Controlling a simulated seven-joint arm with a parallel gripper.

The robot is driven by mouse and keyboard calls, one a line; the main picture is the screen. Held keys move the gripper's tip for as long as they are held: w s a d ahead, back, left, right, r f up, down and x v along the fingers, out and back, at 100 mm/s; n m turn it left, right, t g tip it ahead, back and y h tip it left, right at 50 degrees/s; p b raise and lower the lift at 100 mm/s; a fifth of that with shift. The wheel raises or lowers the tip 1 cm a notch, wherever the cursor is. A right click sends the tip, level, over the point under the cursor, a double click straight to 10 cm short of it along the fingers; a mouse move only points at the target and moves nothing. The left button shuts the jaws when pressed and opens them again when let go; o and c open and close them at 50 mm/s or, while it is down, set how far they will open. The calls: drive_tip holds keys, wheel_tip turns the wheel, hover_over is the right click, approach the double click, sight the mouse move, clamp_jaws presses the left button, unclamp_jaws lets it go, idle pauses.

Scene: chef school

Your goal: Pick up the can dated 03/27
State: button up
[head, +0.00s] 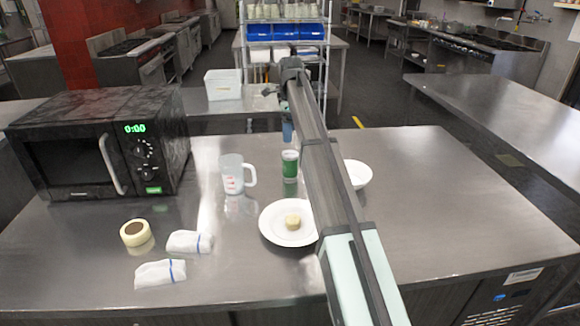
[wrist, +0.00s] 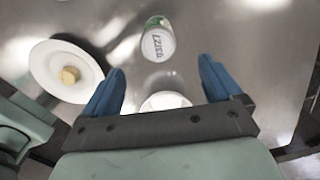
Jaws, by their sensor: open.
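A green can with a pale top (head: 290,165) stands upright on the steel table, behind the white plate. In the wrist view the can (wrist: 158,42) shows its whitish top with dark print that reads as 03/27, upside down. My gripper (wrist: 161,66) is open, with its two blue fingers apart and nothing held between them. The can lies ahead of the fingertips, roughly in line with the gap. In the head view only a bit of blue finger (head: 287,131) shows, just behind the can; my arm hides the rest.
A white plate with a pale round food piece (head: 293,221) is near the can. A white bowl (head: 359,174) is partly behind my arm. A measuring jug (head: 233,174), tape roll (head: 135,232), folded cloths (head: 190,242) and microwave (head: 100,145) stand left. The table's right side is clear.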

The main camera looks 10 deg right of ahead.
sight(291, 154)
drive_tip(key=shift+s+d+f, duration=0.15)
drive_tip(key=shift+d+f, duration=0.05)
drive_tip(key=shift+f, duration=0.25)
wheel_tip(291, 154, down, 8)
drive_tip(key=shift+r, duration=0.15)
drive_tip(key=shift+a+f, duration=0.15)
drive_tip(key=shift+f, duration=1.2)
drive_tip(key=shift+a+f, duration=0.15)
drive_tip(key=shift+f, duration=1.15)
drive_tip(key=shift+c, duration=0.3)
drive_tip(key=c, duration=1.3)
drive_tip(key=shift+o, duration=0.2)
